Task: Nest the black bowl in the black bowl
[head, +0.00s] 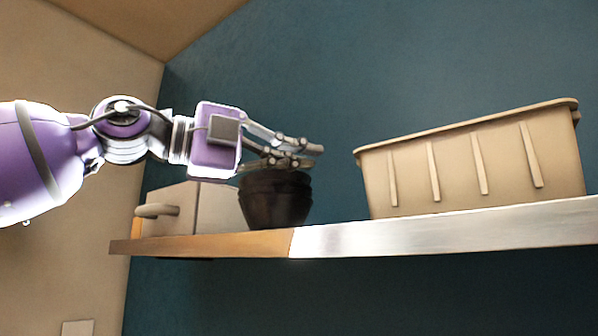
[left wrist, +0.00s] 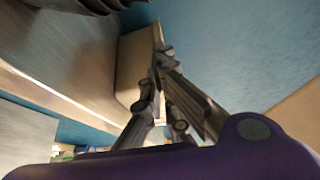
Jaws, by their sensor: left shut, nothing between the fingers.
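Black bowls (head: 275,208) stand upright on the shelf. The layered edges near the top look like one bowl sitting inside another, but the upper part is partly hidden by my fingers. My left gripper (head: 312,156) is just above the top rim, pointing right, with its fingers shut and nothing held. I cannot tell whether the fingers touch the rim. In the left wrist view, my fingers (left wrist: 160,75) are together and empty, and part of a ridged dark bowl (left wrist: 85,4) shows at the top edge. My right gripper is not in view.
A shelf (head: 420,232) runs across the view. A large beige bin (head: 460,165) stands on it to the right of the bowls, with a small gap between. A pale box-like object with a rounded handle (head: 158,211) is at the left end. The blue wall is behind.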

